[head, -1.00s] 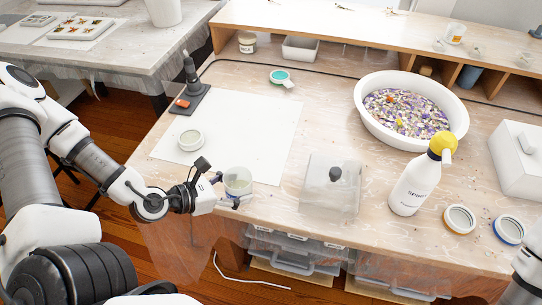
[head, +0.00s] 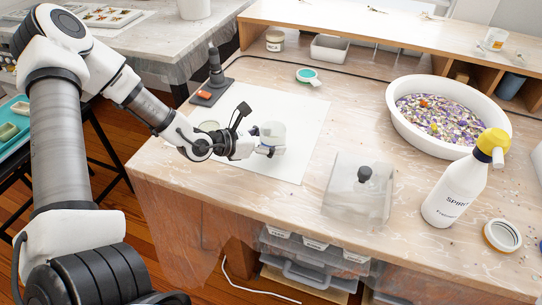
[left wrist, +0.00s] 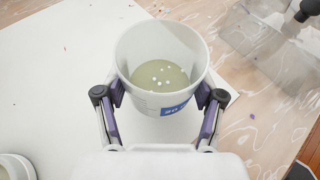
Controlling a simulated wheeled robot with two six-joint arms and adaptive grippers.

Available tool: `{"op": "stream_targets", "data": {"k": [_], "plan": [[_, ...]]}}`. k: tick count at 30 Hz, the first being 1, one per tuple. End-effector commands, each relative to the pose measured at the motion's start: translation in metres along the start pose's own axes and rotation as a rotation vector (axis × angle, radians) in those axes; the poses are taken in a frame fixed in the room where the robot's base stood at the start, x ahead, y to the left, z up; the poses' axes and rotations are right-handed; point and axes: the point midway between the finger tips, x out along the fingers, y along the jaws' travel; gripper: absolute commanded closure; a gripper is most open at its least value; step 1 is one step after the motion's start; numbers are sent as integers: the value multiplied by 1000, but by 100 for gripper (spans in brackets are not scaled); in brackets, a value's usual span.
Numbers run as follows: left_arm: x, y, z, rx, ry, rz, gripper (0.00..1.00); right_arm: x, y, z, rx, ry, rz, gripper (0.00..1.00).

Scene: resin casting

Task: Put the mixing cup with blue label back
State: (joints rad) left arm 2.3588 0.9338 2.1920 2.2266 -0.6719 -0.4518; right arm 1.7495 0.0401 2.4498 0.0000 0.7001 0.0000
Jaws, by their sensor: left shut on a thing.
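The mixing cup with blue label (head: 272,132) is in my left gripper (head: 269,149), above the right part of the white sheet (head: 290,165). In the left wrist view, the cup (left wrist: 140,84) stands between the two fingers (left wrist: 160,101), which press on its sides. Its blue label (left wrist: 175,109) faces my wrist. Inside is some greenish liquid with several small white dots. The cup looks roughly upright; I cannot tell whether its base touches the sheet. My right gripper is not in view.
A round pale container (head: 208,127) is on the sheet, partly behind my left arm; its rim shows in the left wrist view (left wrist: 14,168). A clear box with a black knob (head: 358,195), a spray bottle (head: 455,190) and a white basin (head: 405,128) stand to the right.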

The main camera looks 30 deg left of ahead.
Motion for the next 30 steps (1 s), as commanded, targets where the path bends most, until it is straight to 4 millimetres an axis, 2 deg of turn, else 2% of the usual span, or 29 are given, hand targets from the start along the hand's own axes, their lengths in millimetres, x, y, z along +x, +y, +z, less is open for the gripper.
{"op": "stream_targets", "data": {"k": [7, 18, 19, 21, 30], "plan": [[15, 1, -32, -1, 4, -2, 68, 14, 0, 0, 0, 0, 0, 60], [16, 1, -36, -1, 0, 0, 68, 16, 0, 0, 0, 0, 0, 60], [16, 1, -35, -1, 0, 0, 24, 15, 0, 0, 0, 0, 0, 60], [16, 1, -34, -1, 0, 0, 6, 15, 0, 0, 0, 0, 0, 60], [15, 1, -34, -1, 0, 0, 6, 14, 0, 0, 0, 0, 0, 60]]}}
